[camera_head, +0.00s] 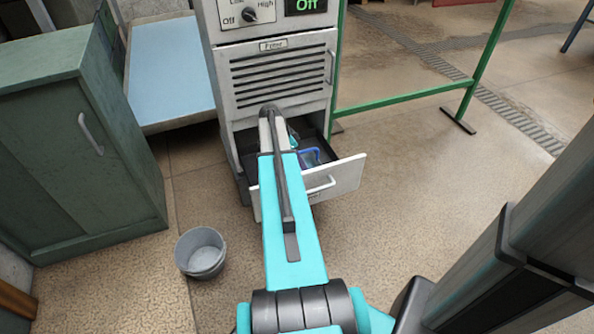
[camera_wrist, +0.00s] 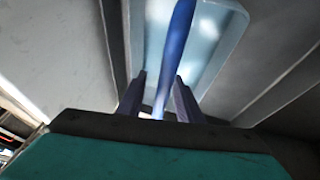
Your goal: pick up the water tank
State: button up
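The water tank (camera_wrist: 212,45) is a pale, translucent blue container with a dark blue handle (camera_wrist: 174,60). It sits in the open bottom drawer (camera_head: 346,178) of the grey machine. In the head view only part of the tank shows, with its blue handle (camera_head: 311,151) to the right of my arm. My gripper (camera_wrist: 160,95) reaches into the drawer, its fingers apart on either side of the handle. The handle lies nearer the right finger, and a gap shows on the left. My arm hides the fingertips in the head view.
The grey machine (camera_head: 278,70) with a slatted panel stands above the drawer. A green cabinet (camera_head: 75,160) is at the left and a grey bucket (camera_head: 201,252) is on the floor. A green rail (camera_head: 405,98) stands at the right. The floor right of the drawer is clear.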

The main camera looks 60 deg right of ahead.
jog(key=shift+f, duration=0.1)
dwell(0.4)
grip_shut()
dwell(1.3)
